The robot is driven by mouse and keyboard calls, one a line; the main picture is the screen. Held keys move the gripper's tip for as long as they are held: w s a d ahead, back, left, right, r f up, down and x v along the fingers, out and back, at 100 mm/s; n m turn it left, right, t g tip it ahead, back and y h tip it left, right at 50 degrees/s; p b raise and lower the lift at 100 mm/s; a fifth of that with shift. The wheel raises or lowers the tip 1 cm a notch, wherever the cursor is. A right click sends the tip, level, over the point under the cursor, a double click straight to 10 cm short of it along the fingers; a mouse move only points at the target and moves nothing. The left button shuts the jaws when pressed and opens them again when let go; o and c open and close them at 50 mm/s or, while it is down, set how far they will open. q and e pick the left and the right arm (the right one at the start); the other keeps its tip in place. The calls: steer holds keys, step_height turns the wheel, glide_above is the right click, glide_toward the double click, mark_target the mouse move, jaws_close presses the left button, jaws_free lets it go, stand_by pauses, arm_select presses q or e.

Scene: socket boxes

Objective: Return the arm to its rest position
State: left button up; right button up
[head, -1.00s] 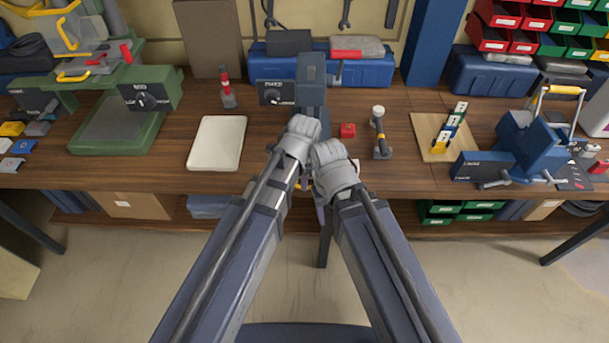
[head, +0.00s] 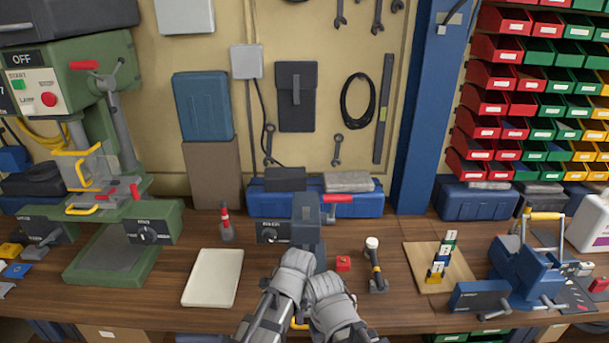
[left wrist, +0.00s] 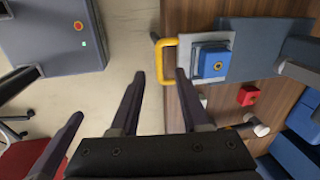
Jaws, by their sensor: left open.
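My two grey wrists are side by side at the bottom middle of the head view, in front of a blue-grey bench device (head: 306,232); they hide their own jaws. No contact with the fingers shows. My right gripper's jaws cannot be made out.
On the bench are a white tray (head: 212,278), a red block (head: 343,264), a hammer-like tool (head: 375,265) and a wooden board (head: 423,262). A green machine (head: 110,255) stands left, a blue hand press (head: 530,270) right. A grey cabinet (left wrist: 50,35) stands across open floor.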

arm_select(q)
steer(key=s+a+n+g, duration=0.1)
steer(key=s+a+n, duration=0.2)
steer(key=a+n, duration=0.55)
steer(key=s+a+n, duration=0.2)
steer(key=a+n, duration=0.5)
steer(key=n, duration=0.2)
steer(key=s+d+m+g+y, duration=0.1)
steer(key=s+d+m, duration=0.3)
steer(key=d, duration=0.7)
steer(key=shift+s, duration=0.95)
steer(key=shift+d+f, duration=0.1)
